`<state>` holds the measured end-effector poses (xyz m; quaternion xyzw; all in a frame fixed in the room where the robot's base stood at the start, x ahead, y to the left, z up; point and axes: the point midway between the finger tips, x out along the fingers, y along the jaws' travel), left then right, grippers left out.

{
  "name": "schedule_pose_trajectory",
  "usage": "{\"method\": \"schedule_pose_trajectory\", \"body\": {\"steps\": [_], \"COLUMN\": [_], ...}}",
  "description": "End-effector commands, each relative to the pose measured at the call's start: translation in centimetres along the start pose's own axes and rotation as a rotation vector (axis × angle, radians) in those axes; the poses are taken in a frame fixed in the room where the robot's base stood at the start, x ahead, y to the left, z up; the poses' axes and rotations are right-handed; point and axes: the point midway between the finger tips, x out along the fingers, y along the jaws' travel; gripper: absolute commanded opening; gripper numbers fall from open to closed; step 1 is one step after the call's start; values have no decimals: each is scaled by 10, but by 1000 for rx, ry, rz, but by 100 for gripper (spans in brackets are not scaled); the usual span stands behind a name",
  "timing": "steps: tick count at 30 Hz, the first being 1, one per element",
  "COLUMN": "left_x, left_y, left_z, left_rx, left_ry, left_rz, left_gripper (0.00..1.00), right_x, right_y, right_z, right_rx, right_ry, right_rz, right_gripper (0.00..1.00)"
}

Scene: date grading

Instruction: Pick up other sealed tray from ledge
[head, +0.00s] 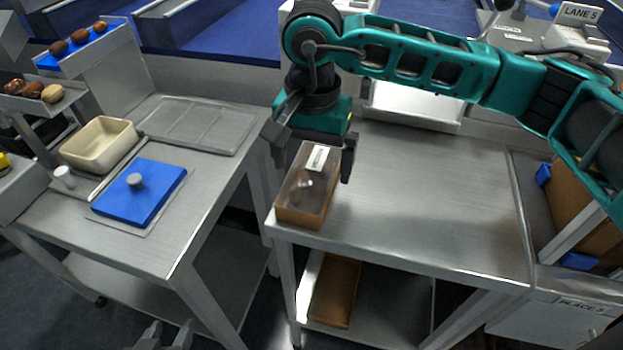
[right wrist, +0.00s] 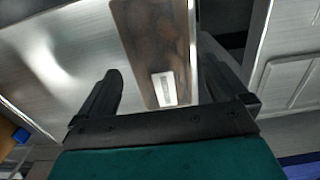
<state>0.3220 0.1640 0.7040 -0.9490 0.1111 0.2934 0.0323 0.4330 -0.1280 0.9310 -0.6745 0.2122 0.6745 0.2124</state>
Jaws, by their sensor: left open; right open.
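A sealed tray (head: 297,208), brown with a clear lid and a white label, lies on the near-left corner of the steel ledge (head: 440,190). My right gripper (head: 312,160) is open above its far end, one finger to each side. In the right wrist view the tray (right wrist: 150,45) shows between the open fingers (right wrist: 165,85), with its label near the palm; I cannot tell whether either finger touches it. My left gripper (head: 163,338) is open and empty, low at the bottom edge of the head view, away from the tray.
A brown tray or box (head: 335,291) lies on the shelf below. The left table holds a beige bin (head: 98,146), a blue lidded plate with a knob (head: 140,192) and a grey divided tray (head: 200,124). The ledge right of the sealed tray is clear.

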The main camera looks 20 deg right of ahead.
Motion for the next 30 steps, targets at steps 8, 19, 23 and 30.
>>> {"method": "schedule_pose_trajectory", "body": {"steps": [8, 19, 23, 30], "left_x": [0, 1, 1, 1], "left_y": [0, 0, 0, 0], "left_z": [-1, 0, 1, 1], "left_rx": [1, 1, 2, 2], "left_ry": [5, 2, 1, 0], "left_rz": [1, 1, 1, 1], "left_gripper": [50, 50, 50, 50], "right_x": [31, 32, 31, 31], "right_y": [-1, -1, -1, -1], "right_z": [2, 1, 1, 1], "right_rx": [0, 0, 0, 0], "right_ry": [-1, 0, 0, 0], "right_rz": [1, 0, 0, 0], "right_gripper": [100, 86, 73, 50]}}
